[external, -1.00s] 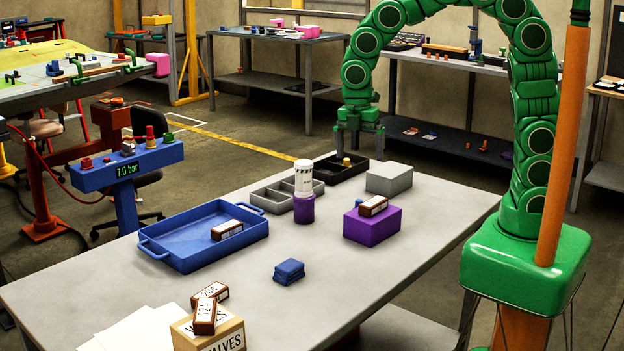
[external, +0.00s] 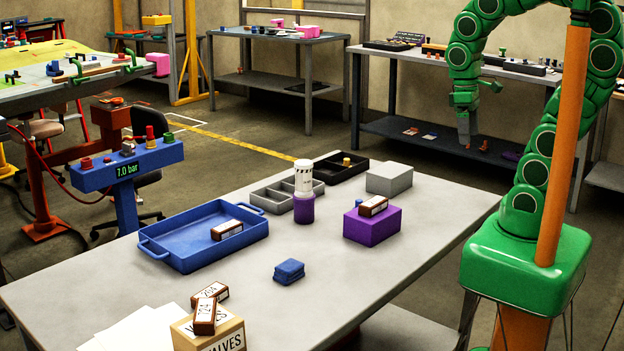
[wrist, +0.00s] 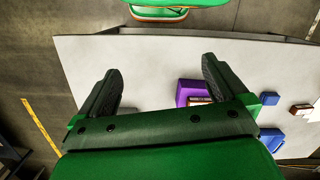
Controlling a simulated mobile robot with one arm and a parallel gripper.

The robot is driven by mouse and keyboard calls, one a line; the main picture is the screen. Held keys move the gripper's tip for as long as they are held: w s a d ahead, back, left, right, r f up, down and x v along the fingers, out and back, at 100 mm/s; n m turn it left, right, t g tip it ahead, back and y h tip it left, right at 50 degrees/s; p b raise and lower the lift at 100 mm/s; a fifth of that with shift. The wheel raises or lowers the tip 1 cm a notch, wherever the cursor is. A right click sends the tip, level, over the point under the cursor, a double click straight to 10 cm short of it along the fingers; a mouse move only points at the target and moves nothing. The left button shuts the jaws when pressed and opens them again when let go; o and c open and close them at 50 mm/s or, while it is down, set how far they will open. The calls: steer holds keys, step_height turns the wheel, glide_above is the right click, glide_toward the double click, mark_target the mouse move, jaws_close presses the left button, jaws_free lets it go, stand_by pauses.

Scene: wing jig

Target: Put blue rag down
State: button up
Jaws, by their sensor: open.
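The blue rag (external: 289,271) is a small folded stack lying flat on the grey table (external: 400,262), between the blue tray and the purple box. Nothing holds it. My gripper (external: 466,128) is well away from it, raised beyond the table's back right end. In the wrist view, my gripper (wrist: 160,90) has its two dark fingers wide apart with nothing between them. A small blue thing right of the right finger there looks like the rag (wrist: 268,98).
A blue tray (external: 185,258) holds a brown block. A purple box (external: 372,230) carries another. A white-and-purple bottle (external: 304,200), grey bin (external: 268,198), black bin (external: 350,176) and grey box (external: 389,179) stand behind. A VALVES box (external: 222,332) is in front. Table around the rag is clear.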

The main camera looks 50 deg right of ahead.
steer(key=shift+s+d+m, duration=0.35)
steer(key=shift+s+m, duration=0.25)
steer(key=shift+s, duration=0.15)
steer(key=shift+s+d+m, duration=0.3)
steer(key=shift+s+m, duration=0.3)
steer(key=shift+s, duration=0.15)
